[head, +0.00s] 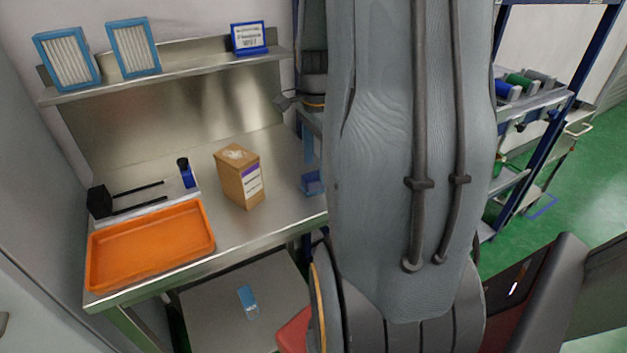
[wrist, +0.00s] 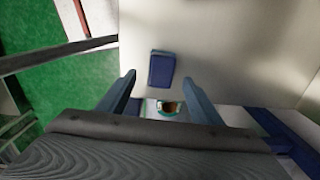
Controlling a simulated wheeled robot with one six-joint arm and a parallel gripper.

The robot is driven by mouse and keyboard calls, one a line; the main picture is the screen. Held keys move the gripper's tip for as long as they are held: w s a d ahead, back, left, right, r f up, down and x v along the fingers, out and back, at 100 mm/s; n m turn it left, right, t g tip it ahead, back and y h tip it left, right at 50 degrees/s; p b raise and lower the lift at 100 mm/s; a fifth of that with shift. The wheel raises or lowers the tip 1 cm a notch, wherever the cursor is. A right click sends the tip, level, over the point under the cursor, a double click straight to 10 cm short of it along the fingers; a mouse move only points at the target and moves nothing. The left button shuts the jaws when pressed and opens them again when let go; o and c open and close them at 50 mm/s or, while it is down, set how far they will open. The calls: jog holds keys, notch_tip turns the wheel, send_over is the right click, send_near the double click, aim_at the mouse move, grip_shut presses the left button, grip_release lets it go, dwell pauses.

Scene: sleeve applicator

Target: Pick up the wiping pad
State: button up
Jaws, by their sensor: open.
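A dark blue rectangular block, seemingly the wiping pad (wrist: 161,69), lies on a pale flat surface in the wrist view. My gripper (wrist: 159,78) is open, with one finger on each side of the picture below the pad. The pad shows just beyond and between the fingertips, and nothing is held. The height gap between fingers and pad is hard to tell. In the head view my grey arm fills the middle and hides the gripper. I cannot make out the pad for certain there.
A small round green-and-white object (wrist: 168,107) shows between the fingers. The steel bench (head: 210,235) holds an orange tray (head: 150,245), a cardboard box (head: 239,178) and a blue bottle (head: 186,175). A rack (head: 540,100) with coloured rolls stands right. Green floor lies beyond.

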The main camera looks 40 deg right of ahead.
aim_at(315, 175)
jog(key=shift+w+a+f+p, duration=0.15)
jog(key=shift+f+p, duration=0.2)
jog(key=shift+f, duration=0.85)
jog(key=shift+a+f+p, duration=0.1)
jog(key=shift+f+p, duration=0.25)
jog(key=shift+f, duration=0.85)
jog(key=c, duration=1.1)
jog(key=shift+c, duration=0.2)
jog(key=shift+r, duration=0.15)
notch_tip(315, 175, up, 10)
jog(key=shift+f+b, duration=0.1)
jog(key=shift+b, duration=0.85)
